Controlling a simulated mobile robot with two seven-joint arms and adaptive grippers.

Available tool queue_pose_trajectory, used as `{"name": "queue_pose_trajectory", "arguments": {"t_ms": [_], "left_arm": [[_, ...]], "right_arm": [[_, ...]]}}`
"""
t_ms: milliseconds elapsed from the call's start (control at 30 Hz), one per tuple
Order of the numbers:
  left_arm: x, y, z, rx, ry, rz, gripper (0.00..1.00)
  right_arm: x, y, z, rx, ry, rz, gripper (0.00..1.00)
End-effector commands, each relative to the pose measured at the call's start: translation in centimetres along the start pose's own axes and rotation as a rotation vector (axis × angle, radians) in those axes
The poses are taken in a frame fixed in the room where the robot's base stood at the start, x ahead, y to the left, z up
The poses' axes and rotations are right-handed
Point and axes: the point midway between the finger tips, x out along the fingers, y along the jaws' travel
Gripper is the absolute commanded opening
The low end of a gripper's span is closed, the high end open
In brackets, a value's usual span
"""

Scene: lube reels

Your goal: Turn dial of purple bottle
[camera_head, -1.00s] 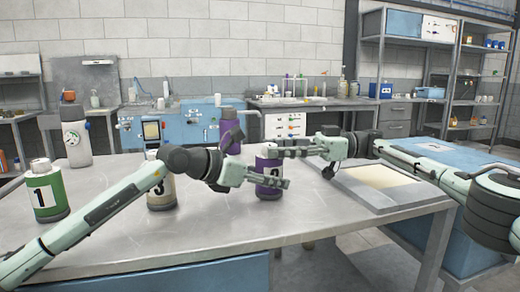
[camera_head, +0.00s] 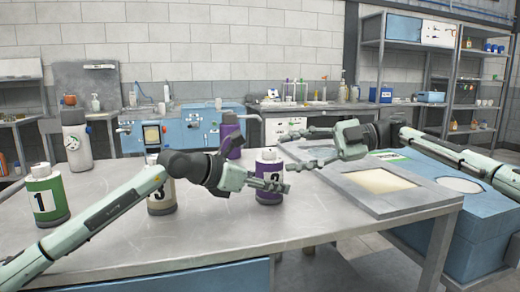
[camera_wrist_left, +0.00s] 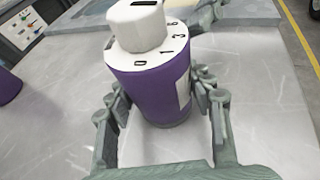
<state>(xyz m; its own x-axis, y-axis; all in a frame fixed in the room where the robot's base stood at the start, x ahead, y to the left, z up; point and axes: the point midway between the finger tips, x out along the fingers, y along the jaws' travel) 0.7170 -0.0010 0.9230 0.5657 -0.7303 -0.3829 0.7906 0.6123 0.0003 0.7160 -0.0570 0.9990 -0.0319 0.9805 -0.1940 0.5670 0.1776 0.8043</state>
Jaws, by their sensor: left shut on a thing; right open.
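The purple bottle (camera_head: 268,196) with a number label stands upright near the middle of the table. The wrist view shows its purple body (camera_wrist_left: 150,85) and white dial (camera_wrist_left: 139,24), with black numbers on the collar around it. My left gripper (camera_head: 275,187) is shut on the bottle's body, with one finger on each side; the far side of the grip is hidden. My right gripper (camera_head: 292,153) is open and empty, just right of the bottle's top and apart from it. The dial's top is partly cut off in the wrist view.
A second purple bottle (camera_head: 231,130) stands behind on the table. A green bottle (camera_head: 46,195) marked 1, a beige bottle (camera_head: 160,196) and a tall white bottle (camera_head: 76,140) are to the left. A framed tray (camera_head: 405,203) lies right of the bottle. The front of the table is clear.

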Motion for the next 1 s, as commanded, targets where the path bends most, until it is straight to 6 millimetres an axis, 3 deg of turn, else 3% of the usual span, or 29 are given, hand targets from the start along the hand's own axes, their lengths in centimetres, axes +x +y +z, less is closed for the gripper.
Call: {"name": "queue_pose_trajectory", "arguments": {"t_ms": [200, 333, 500, 700, 867, 1000], "left_arm": [[0.0, 0.0, -0.1, -0.001, 0.001, 0.000, 0.13], [0.0, 0.0, 0.0, -0.001, 0.001, 0.000, 0.13], [0.0, 0.0, 0.0, -0.001, 0.001, 0.000, 0.13], [0.0, 0.0, 0.0, -0.001, 0.001, -0.001, 0.13], [0.0, 0.0, 0.0, -0.001, 0.000, -0.001, 0.13], [0.0, 0.0, 0.0, -0.001, 0.000, -0.001, 0.13]], "right_arm": [[-0.5, 0.5, 0.3, -0.693, -0.258, 0.005, 0.48], [-0.4, 0.5, 0.7, -1.066, -0.447, -0.017, 0.48], [-0.9, 0.2, -0.7, -1.512, -0.684, -0.081, 0.48], [-0.5, -2.1, -3.1, -1.848, -0.852, -0.184, 0.48], [-0.2, -3.1, -4.3, -1.958, -0.908, -0.222, 0.48], [0.6, -2.7, -4.0, -1.979, -0.917, -0.228, 0.48]]}}
